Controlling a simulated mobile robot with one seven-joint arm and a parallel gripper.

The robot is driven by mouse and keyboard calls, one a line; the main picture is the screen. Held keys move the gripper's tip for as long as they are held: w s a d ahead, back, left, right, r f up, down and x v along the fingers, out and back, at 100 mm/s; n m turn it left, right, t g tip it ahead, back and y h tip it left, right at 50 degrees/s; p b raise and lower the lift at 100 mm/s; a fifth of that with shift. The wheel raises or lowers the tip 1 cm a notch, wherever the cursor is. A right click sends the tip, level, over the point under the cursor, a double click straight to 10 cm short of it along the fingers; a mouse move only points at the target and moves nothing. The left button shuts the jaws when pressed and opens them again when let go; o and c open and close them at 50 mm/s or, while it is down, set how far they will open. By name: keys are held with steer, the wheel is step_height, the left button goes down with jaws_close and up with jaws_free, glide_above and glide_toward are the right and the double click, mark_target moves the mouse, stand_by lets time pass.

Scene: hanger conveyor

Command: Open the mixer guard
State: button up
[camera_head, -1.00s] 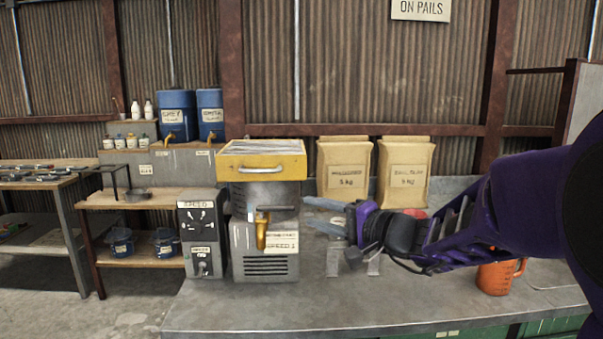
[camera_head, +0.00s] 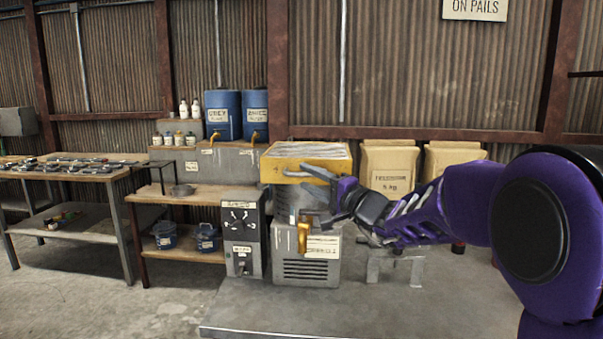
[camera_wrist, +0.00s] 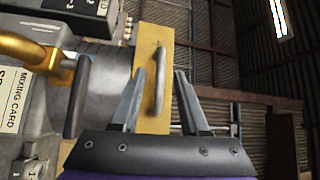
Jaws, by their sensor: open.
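The mixer (camera_head: 312,272) is a grey machine on the bench, with a yellow guard (camera_head: 277,170) on top. The guard appears down over the grey bowl. In the wrist view the guard (camera_wrist: 150,112) shows as a yellow panel with a grey bar handle (camera_wrist: 160,82) on its face. My gripper (camera_head: 305,181) is open and empty, in front of the guard's face. In the wrist view its two fingers (camera_wrist: 161,78) point at the panel, with the handle between them in the picture. I cannot tell whether they touch it. In the head view the fingers partly hide the handle.
A dark control box (camera_head: 239,238) stands left of the mixer. Paper sacks (camera_head: 389,168) stand behind my arm. Blue drums (camera_head: 222,115) sit on a grey shelf at the back. A small grey stand (camera_head: 397,264) is on the bench. The front of the bench (camera_head: 350,310) is clear.

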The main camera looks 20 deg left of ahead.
mark_target(303, 175)
steer(key=shift+x, duration=1.55)
steer(key=shift+c, duration=0.2)
jaws_close()
